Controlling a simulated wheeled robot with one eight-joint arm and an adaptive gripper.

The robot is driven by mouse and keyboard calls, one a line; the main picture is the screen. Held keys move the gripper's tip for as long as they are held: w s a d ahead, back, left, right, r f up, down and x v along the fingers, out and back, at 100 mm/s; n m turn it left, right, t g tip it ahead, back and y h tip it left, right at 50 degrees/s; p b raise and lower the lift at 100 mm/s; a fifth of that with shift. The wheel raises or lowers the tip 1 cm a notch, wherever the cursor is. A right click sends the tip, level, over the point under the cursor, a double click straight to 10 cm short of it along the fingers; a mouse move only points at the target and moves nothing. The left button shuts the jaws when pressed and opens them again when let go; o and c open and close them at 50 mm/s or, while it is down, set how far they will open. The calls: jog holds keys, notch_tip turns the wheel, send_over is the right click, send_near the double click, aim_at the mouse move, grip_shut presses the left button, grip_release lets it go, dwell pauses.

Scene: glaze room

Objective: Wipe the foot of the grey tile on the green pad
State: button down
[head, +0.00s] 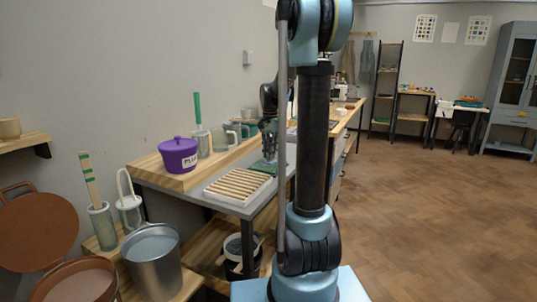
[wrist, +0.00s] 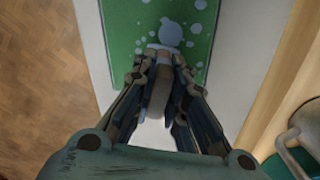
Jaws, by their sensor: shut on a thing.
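The green pad (wrist: 124,42), marked with white spots, lies beyond my fingertips in the wrist view. In the head view the green pad (head: 262,169) shows as a small strip at the back of the grey worktop. My gripper (wrist: 164,62) is shut on the grey tile (wrist: 157,96), which shows as a narrow grey-beige strip between the fingers. A pale blue rounded shape (wrist: 170,33) shows at the tile's far end, over the pad. In the head view my gripper (head: 270,155) is low over the pad. I cannot tell whether the tile touches it.
A slatted wooden rack (head: 238,186) stands just in front of the pad. A purple lidded pot (head: 178,156) stands to the left, with glass jugs (head: 220,140) behind. A metal bucket (head: 153,262) stands lower left. Wooden floor (head: 430,210) is open at right.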

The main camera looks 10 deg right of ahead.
jog(key=shift+s, duration=0.1)
jog(key=shift+s+a, duration=0.75)
jog(key=shift+s, duration=0.15)
jog(key=shift+s+a+f, duration=0.1)
jog(key=shift+s+a, duration=0.65)
jog(key=shift+s, duration=0.3)
notch_tip(320, 180, up, 8)
dwell(0.8)
jog(key=shift+w, duration=0.15)
